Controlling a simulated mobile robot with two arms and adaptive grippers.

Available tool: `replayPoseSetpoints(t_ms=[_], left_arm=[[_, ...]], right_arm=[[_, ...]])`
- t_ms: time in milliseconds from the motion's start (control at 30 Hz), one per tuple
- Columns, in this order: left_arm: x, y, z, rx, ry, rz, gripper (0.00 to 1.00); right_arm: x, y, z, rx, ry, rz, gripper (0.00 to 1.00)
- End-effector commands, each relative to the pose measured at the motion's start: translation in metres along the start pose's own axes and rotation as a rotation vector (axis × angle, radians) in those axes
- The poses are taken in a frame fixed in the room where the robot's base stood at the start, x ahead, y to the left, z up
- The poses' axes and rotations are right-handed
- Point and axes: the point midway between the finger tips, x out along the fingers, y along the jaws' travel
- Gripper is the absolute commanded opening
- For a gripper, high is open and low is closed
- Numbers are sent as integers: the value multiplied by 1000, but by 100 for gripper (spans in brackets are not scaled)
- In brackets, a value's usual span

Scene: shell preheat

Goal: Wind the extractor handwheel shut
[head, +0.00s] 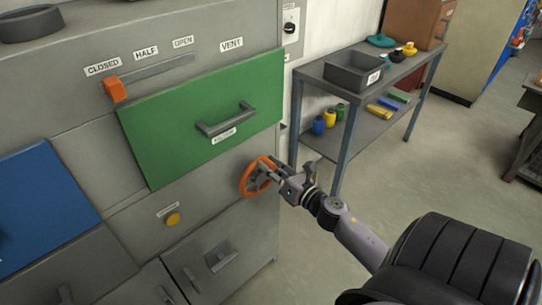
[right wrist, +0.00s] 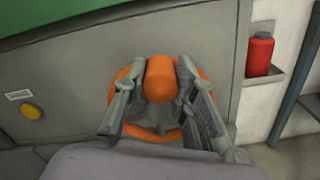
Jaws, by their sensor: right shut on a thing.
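The extractor handwheel (head: 243,183) is an orange rim on the grey cabinet front, below the right end of the green drawer. My right gripper (head: 270,168) is at the wheel's right side, its arm coming in from the right. In the right wrist view the gripper (right wrist: 162,95) has its two fingers on either side of the wheel's orange knob (right wrist: 161,78), shut on it. The orange rim also shows behind the fingers (right wrist: 120,78). The wheel's hub is partly hidden by the fingers. My left gripper is not in view.
The green drawer (head: 165,140) with a grey handle is above the wheel. A yellow button (head: 173,219) is to the lower left. An orange slider (head: 115,89) stands near CLOSED. A shelf table (head: 345,95) stands right of the cabinet; a red canister (right wrist: 260,54) is right of the wheel.

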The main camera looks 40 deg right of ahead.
Motion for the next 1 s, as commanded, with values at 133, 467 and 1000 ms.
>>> replayPoseSetpoints(t_ms=[133, 467, 1000], left_arm=[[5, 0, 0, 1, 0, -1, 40], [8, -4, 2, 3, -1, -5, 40], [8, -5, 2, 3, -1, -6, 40]], right_arm=[[0, 3, -2, -81, 2, 3, 0], [0, 7, -3, -167, 3, 4, 0], [0, 7, -4, -176, 4, 4, 32]])
